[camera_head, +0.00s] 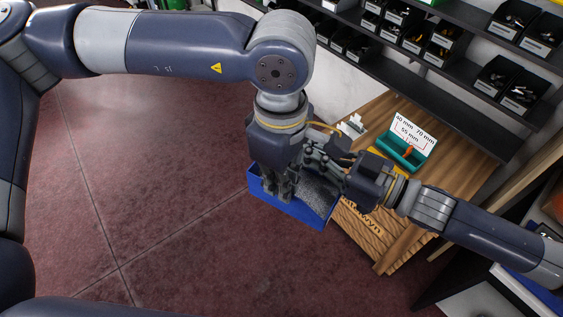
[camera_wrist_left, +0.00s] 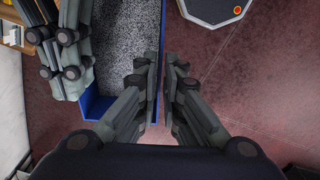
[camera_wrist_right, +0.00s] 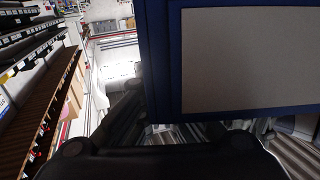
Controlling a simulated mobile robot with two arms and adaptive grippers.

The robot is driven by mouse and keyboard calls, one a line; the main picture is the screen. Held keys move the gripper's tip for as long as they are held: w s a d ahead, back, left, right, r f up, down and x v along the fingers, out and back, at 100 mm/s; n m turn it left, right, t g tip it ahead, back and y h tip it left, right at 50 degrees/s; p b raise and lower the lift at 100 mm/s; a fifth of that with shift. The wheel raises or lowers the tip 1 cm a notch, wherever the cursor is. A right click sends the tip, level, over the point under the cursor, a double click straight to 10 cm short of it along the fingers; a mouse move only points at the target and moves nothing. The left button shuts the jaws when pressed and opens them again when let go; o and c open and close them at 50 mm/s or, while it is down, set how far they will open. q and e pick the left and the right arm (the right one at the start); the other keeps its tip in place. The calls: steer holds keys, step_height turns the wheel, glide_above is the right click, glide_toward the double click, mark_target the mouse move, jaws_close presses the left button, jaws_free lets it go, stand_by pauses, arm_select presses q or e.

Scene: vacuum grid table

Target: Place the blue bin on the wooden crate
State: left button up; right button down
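The blue bin (camera_head: 284,207) is an open box with a speckled grey inside. In the head view it is at the left edge of the wooden crate (camera_head: 368,234), overlapping it in the picture. My left gripper (camera_head: 281,190) points down with its fingers closed around one bin wall, which also shows in the left wrist view (camera_wrist_left: 162,30). My right gripper (camera_head: 325,160) is at the opposite side of the bin, its fingers closed at that wall. In the right wrist view the bin (camera_wrist_right: 160,60) hides part of the right fingers. The bin appears held above the floor.
On the crate's wooden top stand a teal holder (camera_head: 404,152) with an orange item, a white labelled card (camera_head: 415,133) and a small white part (camera_head: 352,126). Shelves of black part bins (camera_head: 440,42) line the back. Red floor (camera_head: 160,190) is open at left.

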mark_target(281, 202)
arm_select(q)
step_height(281, 202, down, 6)
steer(key=shift+f, duration=0.15)
stand_by(0.3)
jaws_close()
arm_select(e)
steer(key=c, duration=1.7)
jaws_free()
